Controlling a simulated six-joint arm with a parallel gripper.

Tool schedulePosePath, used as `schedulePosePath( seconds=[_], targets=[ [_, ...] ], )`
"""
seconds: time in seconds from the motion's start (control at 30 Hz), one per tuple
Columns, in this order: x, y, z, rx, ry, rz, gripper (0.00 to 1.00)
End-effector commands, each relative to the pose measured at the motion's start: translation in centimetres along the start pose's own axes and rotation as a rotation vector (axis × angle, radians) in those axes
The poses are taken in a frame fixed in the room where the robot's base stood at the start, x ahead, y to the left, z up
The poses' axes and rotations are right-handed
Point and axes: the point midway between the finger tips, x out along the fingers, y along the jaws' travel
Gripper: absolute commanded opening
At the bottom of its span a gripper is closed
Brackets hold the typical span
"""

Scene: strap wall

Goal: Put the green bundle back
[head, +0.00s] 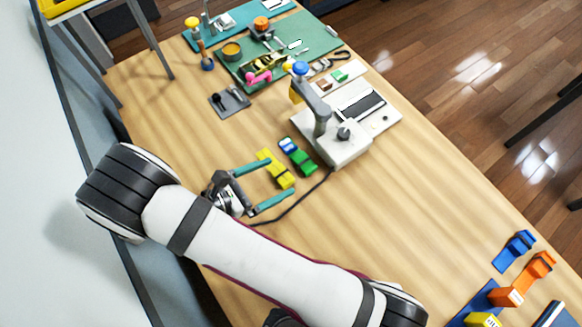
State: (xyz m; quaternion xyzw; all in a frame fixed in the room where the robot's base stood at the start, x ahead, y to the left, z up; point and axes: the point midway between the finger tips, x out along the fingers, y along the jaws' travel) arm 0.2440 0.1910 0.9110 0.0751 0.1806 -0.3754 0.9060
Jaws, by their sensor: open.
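The green bundle (303,162) lies on the wooden table near the middle, in front of the white-based device. A blue and white piece (288,145) sits at its upper left end; I cannot tell if it is part of the bundle. A yellow bundle (277,170) lies just left of the green one. My gripper (283,175) is open, its teal fingers pointing right. In this view the fingertips lie on either side of the yellow bundle, with the green bundle just beyond. I cannot tell how high the fingers are or whether they touch anything.
The white-based device (346,147) with a grey arm stands right of the bundles; its dark cable runs past my gripper. Blue (515,250) and orange (537,270) pieces lie at the lower right. A green mat (318,38) holds tools at the back. The table's right-middle is clear.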

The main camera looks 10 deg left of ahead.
Motion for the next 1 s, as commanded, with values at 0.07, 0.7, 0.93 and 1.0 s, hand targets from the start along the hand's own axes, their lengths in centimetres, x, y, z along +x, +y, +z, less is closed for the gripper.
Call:
schedulePosePath(
  seconds=[0.07,0.7,0.93,1.0],
  targets=[
    [-1.5,0.1,0.0,0.003,0.001,0.003,0.99],
    [0.9,-11.7,14.7,1.038,0.271,-0.893,0.99],
    [-3.1,-19.1,18.1,2.032,0.364,-1.584,0.99],
    [-3.9,-19.4,18.3,2.206,0.375,-1.686,0.99]
  ],
)
